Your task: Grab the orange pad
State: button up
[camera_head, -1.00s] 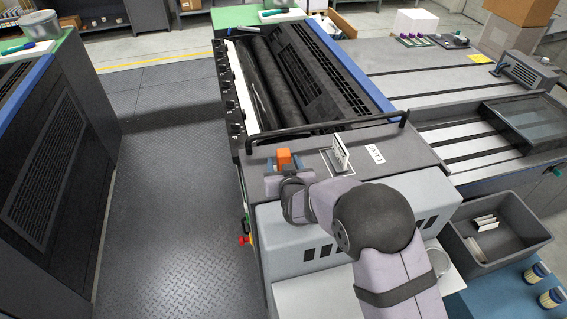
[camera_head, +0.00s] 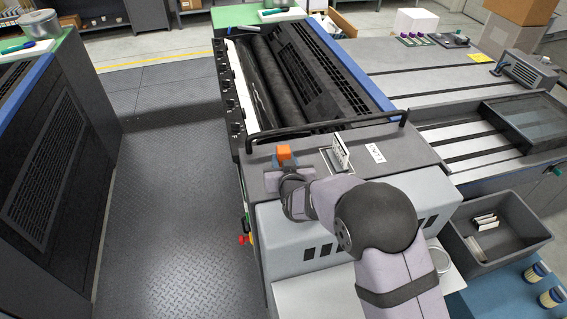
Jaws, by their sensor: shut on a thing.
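My wrist and arm hide most of the fingers and the pad's lower part. Whether the pad touches the grey top cannot be told.
A dark bin (camera_head: 498,232) with white items stands at right. Open floor (camera_head: 165,220) lies left.

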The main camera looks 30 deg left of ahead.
notch_tip(320, 180, up, 9)
jog(key=shift+r+b, duration=0.1)
jog(key=shift+b, duration=0.95)
